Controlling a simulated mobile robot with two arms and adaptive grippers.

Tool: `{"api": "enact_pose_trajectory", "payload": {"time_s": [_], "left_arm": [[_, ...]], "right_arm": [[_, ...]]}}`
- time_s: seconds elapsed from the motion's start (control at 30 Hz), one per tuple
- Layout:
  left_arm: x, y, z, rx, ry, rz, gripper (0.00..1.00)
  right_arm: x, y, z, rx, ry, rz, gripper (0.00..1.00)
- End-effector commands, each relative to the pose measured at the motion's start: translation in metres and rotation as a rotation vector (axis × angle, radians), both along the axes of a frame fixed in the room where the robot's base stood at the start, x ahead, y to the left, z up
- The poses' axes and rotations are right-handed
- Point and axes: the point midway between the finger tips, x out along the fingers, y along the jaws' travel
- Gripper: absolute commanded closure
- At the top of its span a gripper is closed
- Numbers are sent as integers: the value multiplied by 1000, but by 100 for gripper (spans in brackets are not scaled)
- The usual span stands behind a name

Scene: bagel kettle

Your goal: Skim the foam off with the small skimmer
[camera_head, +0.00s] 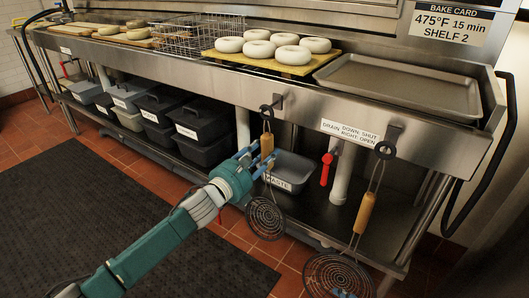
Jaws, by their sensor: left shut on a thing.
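The small skimmer (266,219) hangs head-down at the front of the steel counter, with a round wire head and a wooden handle. Its top end is at a hook (277,101) on the counter's front; I cannot tell whether it still bears on the hook. My left gripper (260,162) is shut on the skimmer around the lower part of its handle. A larger skimmer (338,274) hangs to the right from another hook. No foam or kettle shows in this view.
A yellow board (292,68) with several bagels and an empty metal tray (402,88) lie on the counter, beside a wire basket (200,38). Below are dark bins (200,128), a waste bin (288,172) and a red drain handle (326,169). A dark mat (80,215) covers the floor.

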Motion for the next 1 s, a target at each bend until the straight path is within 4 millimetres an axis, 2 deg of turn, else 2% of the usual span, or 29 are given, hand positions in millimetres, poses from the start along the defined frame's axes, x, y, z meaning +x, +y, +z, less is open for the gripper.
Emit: {"api": "enact_pose_trajectory", "payload": {"time_s": [0.47,1.0], "left_arm": [[-2,-4,0,2,-4,-8,100],[-3,-5,3,4,-5,-9,100]], "right_arm": [[-1,-1,0,-1,5,0,51],[-14,-5,-9,-15,66,-6,51]]}}
